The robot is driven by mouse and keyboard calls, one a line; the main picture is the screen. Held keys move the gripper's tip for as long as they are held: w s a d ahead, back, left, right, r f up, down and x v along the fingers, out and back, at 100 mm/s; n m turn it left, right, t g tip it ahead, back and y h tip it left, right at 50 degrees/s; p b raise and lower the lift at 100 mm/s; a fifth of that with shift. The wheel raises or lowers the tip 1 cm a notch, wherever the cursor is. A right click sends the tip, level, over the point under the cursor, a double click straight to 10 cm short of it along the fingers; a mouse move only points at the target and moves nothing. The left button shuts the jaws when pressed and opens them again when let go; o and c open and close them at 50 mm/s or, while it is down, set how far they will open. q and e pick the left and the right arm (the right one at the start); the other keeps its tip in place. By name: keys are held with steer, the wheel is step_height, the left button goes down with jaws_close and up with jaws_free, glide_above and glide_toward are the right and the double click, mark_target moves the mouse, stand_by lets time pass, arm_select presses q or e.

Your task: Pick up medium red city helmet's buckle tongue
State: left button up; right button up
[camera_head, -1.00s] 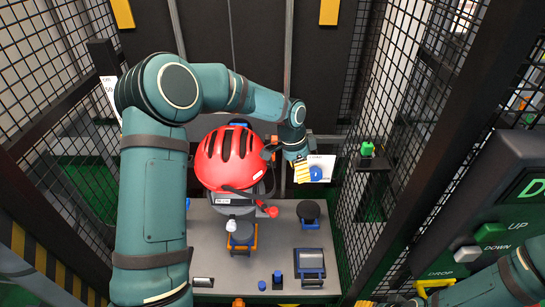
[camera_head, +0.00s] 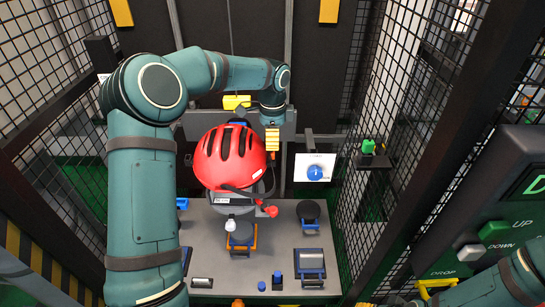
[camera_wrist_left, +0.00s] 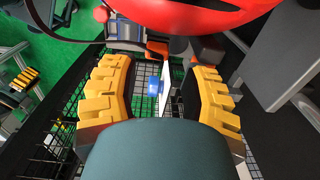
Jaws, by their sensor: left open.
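The red helmet (camera_head: 230,157) sits upright on a stand on the grey bench and fills the top of the left wrist view (camera_wrist_left: 190,18). A dark strap runs along its front edge to a small red piece (camera_head: 271,211), perhaps the buckle tongue; I cannot tell for sure. My left gripper (camera_head: 272,138) is beside the helmet's upper right, its yellow fingers pointing down. In the left wrist view its fingers (camera_wrist_left: 160,92) are wide apart with nothing gripped between them. My right arm enters at the lower right; its fingers are at most a sliver at the bottom edge.
A black round pad (camera_head: 308,210) and small blue-black fixtures are on the bench (camera_head: 275,245). Mesh walls close both sides. A control box (camera_head: 490,215) is at the right.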

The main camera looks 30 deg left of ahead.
mark_target(272, 153)
arm_select(q)
steer(key=shift+s+f+b, duration=0.1)
steer(key=shift+f+b, duration=0.4)
steer(key=shift+f, duration=2.45)
steer(key=shift+d+r, duration=0.1)
steer(key=shift+c, duration=0.3)
steer(key=c, duration=0.6)
